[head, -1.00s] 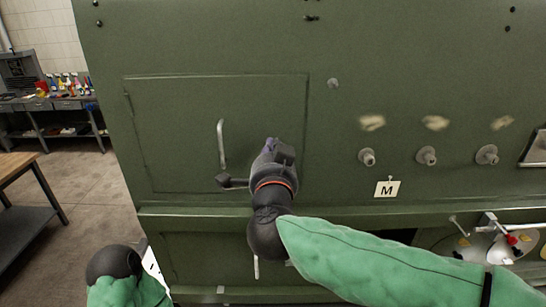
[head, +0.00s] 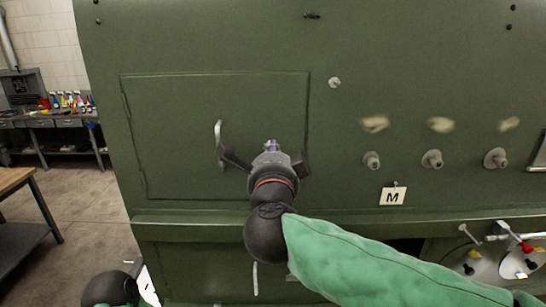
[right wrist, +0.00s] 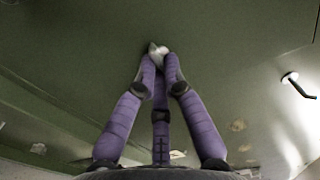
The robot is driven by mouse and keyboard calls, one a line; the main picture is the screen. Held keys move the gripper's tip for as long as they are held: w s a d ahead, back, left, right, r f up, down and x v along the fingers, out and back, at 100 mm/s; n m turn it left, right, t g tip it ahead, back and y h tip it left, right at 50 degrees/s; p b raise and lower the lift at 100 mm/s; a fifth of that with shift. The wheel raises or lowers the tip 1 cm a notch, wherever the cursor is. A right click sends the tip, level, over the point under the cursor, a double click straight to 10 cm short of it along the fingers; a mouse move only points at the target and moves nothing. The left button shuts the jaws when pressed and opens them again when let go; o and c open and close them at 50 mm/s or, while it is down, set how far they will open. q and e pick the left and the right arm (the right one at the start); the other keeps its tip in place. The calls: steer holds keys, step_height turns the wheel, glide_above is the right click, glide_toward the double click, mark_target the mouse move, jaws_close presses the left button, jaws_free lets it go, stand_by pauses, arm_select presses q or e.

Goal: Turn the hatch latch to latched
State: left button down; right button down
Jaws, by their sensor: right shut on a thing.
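The hatch (head: 180,115) is a green rectangular panel outlined in the green fuselage wall, with a pale bar handle (head: 219,140) on it. My right gripper (head: 271,146) is at the hatch's right part, to the right of the handle. In the right wrist view, its purple fingers (right wrist: 157,58) are closed together on a small pale metal piece (right wrist: 154,47) at the green surface, which looks like the latch. The fingers cover most of this piece, so its angle cannot be read. In the head view my gripper hides it. My left gripper is out of view; only part of that arm shows at the lower left.
A ledge (head: 180,219) runs below the hatch. A wooden table (head: 18,180) and a workbench (head: 60,121) stand at the left.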

stand_by(0.5)
steer(key=c, duration=1.3)
jaws_free()
steer(key=shift+w, duration=0.1)
steer(key=s, duration=1.2)
